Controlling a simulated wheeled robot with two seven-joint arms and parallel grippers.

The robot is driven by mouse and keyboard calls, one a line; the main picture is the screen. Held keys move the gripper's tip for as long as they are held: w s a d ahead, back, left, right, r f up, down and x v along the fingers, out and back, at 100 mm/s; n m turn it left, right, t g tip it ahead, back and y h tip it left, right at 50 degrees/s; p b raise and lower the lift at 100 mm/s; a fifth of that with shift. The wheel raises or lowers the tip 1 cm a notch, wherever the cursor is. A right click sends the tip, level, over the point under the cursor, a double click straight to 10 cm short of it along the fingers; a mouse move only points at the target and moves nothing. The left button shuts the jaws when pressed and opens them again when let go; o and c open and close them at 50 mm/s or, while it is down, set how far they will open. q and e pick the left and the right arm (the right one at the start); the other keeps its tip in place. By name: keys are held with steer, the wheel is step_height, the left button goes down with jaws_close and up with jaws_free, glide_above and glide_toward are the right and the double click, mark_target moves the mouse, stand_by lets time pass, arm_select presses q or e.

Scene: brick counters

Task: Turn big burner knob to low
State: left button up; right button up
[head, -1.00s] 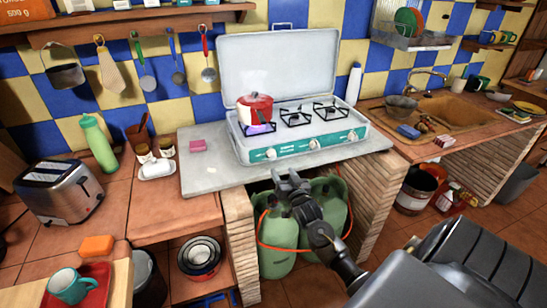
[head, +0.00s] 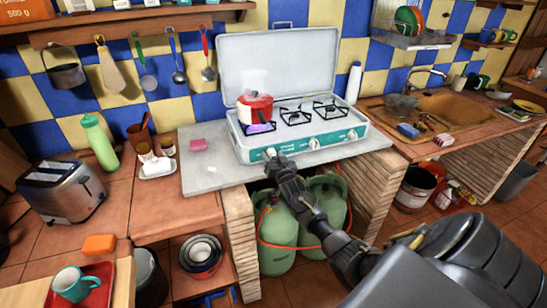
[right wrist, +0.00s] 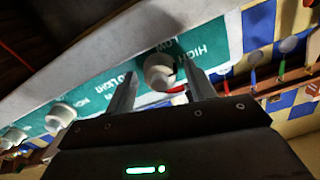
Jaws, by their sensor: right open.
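The camp stove (head: 300,148) has a teal front panel with several white knobs. The leftmost knob (head: 269,153), below the lit burner, shows in the right wrist view (right wrist: 159,72) with HIGH and LOW printed beside it. My right gripper (head: 277,160) is at this knob. In the right wrist view its two fingers (right wrist: 160,90) are apart, with the knob between and just beyond their tips; I cannot tell whether they touch it. A red pot (head: 255,107) sits on the left burner over a bluish-purple flame (head: 261,128). My left gripper is not in view.
The stove stands on a grey slab (head: 210,172). Green gas bottles (head: 278,238) with an orange hose stand below, behind my right arm. A pink sponge (head: 198,144) lies left of the stove. The raised lid (head: 280,65) stands behind the burners.

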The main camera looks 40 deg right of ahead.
steer(key=shift+c, duration=0.3)
steer(key=c, duration=0.9)
steer(key=shift+n, duration=0.3)
steer(key=n, duration=0.6)
steer(key=shift+a, duration=0.1)
steer(key=n, duration=0.7)
